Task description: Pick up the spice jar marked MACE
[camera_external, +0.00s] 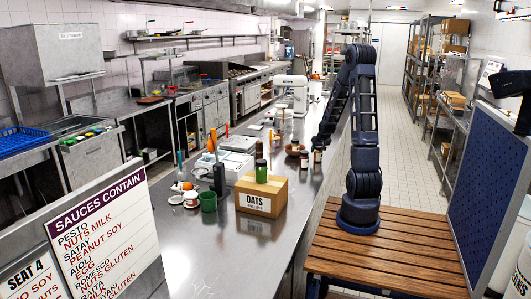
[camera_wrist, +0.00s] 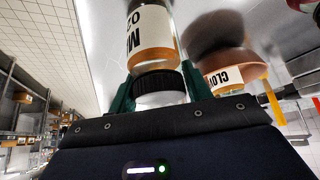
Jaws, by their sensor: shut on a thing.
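My gripper (camera_wrist: 160,88) has its two green fingers closed on a jar (camera_wrist: 152,45) with a black ribbed lid, amber contents and a white label. The label is upside down in the wrist view and cut by the fingers and frame; it seems to start with M, but I cannot read the full word. I cannot tell there whether the held jar is lifted.
A brown bowl (camera_external: 294,149) stands left of the jars and shows blurred in the wrist view (camera_wrist: 222,45).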

